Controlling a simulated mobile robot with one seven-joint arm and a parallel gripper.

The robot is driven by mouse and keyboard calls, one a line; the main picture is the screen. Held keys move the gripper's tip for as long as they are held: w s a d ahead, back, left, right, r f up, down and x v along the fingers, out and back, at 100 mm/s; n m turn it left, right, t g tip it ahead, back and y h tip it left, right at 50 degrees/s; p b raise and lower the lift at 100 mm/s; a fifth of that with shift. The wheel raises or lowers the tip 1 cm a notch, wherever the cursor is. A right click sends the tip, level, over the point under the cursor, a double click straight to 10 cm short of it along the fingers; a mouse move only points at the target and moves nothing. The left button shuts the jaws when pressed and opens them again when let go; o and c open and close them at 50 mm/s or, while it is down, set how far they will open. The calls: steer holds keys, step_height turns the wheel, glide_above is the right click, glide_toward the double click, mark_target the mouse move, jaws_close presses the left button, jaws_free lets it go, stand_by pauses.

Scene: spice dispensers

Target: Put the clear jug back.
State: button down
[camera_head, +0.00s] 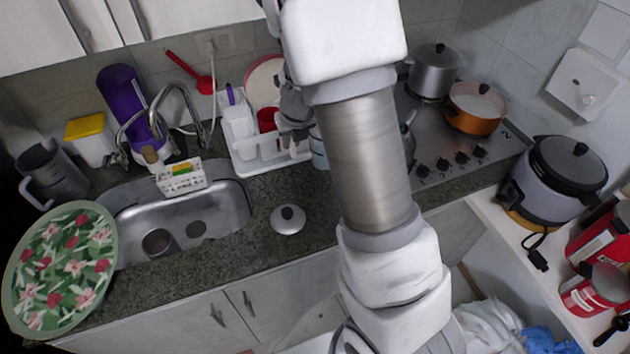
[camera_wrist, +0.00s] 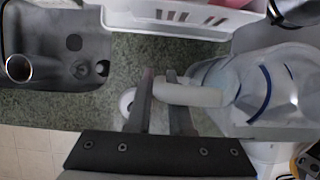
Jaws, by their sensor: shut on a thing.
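The clear jug (camera_wrist: 268,88) is a see-through, bluish vessel with a dark blue curved line on its side, at the right of the wrist view. Its pale handle (camera_wrist: 195,93) reaches left into my gripper (camera_wrist: 160,84), which is shut on it. In the head view only a sliver of the jug (camera_head: 319,150) shows beside my arm, above the counter right of the dish rack; my arm hides the rest. I cannot tell if its base touches the counter.
The white dish rack (camera_head: 272,160) stands just left of the jug. The sink (camera_head: 215,212) and a loose lid (camera_head: 288,219) are farther left and in front. The stove (camera_head: 450,140) with pots is right of my arm. Counter around the lid is clear.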

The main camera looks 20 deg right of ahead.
step_height(320, 180, down, 10)
steer(key=b, duration=0.3)
steer(key=shift+r, duration=0.2)
steer(key=shift+f, duration=0.1)
steer(key=c, duration=0.8)
jaws_free()
